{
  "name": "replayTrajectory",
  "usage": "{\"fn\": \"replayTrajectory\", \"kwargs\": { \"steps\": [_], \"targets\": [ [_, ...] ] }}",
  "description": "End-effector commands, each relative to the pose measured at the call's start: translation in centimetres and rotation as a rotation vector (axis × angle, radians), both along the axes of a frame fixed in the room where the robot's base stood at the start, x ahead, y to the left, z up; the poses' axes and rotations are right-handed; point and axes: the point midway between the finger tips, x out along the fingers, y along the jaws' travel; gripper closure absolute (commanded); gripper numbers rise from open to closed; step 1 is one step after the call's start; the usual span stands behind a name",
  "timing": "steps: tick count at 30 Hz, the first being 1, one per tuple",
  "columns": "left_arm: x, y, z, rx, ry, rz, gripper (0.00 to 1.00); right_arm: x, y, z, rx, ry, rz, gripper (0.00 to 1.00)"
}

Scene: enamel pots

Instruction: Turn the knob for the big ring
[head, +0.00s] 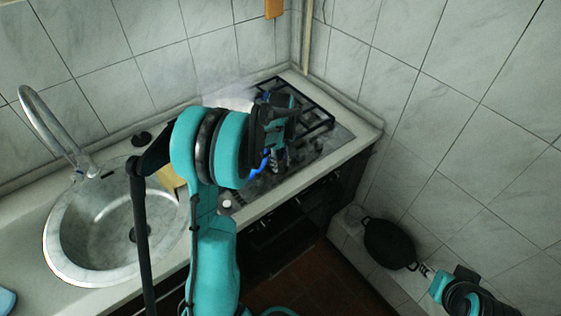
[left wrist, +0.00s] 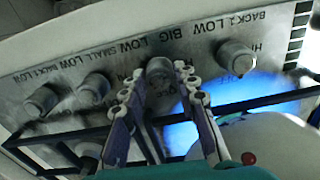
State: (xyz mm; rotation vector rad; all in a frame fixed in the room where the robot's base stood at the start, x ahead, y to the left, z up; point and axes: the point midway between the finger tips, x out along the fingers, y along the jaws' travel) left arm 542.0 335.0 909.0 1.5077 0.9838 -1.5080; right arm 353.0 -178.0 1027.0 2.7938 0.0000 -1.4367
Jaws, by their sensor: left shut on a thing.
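In the left wrist view, a row of grey knobs sits on the stove's metal panel with printed labels. The knob for the big ring (left wrist: 159,70) is below the word BIG. My left gripper (left wrist: 160,82) has one finger on each side of this knob and is shut on it.
The small ring's knob (left wrist: 94,88) and the back 2 knob (left wrist: 236,57) flank the held one. A blue glow (left wrist: 250,98) lies near the grates. A sink (head: 75,240) with a tap (head: 45,115) is at left. A black pan (head: 388,244) stands low at right.

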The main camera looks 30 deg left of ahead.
Motion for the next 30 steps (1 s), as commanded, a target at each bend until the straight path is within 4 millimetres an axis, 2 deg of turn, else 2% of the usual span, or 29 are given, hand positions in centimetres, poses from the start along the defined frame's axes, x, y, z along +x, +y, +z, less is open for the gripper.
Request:
{"fn": "replayTrajectory", "kwargs": {
  "steps": [18,30],
  "targets": [
    [0.01,0.01,0.01,0.001,0.000,-0.551,1.00,0.00,0.00,0.52,0.000,0.000,0.000,0.60],
    [0.01,0.01,-0.01,0.001,0.000,-0.746,1.00,0.00,0.00,0.64,0.000,0.000,0.000,0.60]
  ]
}}
